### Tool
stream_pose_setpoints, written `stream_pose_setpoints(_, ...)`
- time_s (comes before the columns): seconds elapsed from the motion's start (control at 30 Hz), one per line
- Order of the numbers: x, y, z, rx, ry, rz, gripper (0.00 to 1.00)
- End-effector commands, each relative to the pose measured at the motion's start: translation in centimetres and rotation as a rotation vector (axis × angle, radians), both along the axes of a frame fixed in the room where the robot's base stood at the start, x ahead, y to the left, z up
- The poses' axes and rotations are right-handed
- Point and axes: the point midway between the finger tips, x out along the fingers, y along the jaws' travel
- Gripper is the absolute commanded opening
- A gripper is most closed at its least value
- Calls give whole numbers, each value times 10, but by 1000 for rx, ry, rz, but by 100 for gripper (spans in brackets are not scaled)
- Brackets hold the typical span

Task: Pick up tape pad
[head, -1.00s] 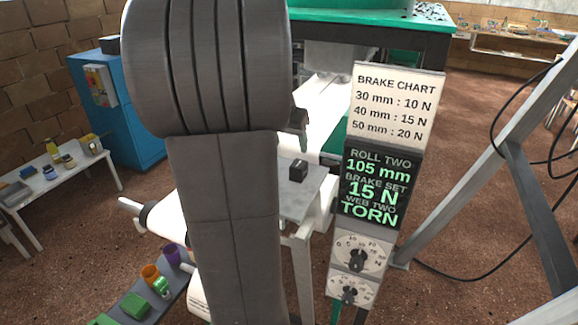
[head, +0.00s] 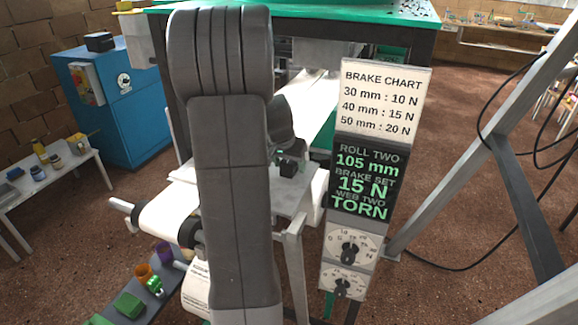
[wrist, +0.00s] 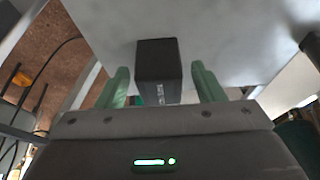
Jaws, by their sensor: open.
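A small black block with faint pale lettering on its near face, likely the tape pad (wrist: 158,62), sits on a light grey table top. It also shows in the head view (head: 289,168), at the near end of the grey table. My gripper (wrist: 162,84) is open, its two green fingers standing either side of the block with a gap on each side. The fingertips look level with the block's near part. In the head view my arm hides much of the table, and my gripper (head: 281,156) shows only in part beside the block.
The grey table (head: 293,204) stands beside a sign post with a brake chart (head: 381,100), a lit panel (head: 366,182) and two dials (head: 349,246). A white web roll (head: 165,213) is at left. A slanted grey beam (head: 470,150) stands at right.

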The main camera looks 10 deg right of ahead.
Motion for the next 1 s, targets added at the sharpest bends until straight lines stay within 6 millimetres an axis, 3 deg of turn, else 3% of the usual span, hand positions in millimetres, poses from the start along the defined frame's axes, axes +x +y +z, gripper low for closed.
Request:
stream_pose_setpoints(0.23,1,0,-1,0,-1,0,62)
stream_pose_setpoints(0.5,1,0,-1,0,-2,-1,12)
stream_pose_setpoints(0.77,1,0,2,0,-2,-1,12)
stream_pose_setpoints(1.0,2,0,40,-1,-8,-1,12)
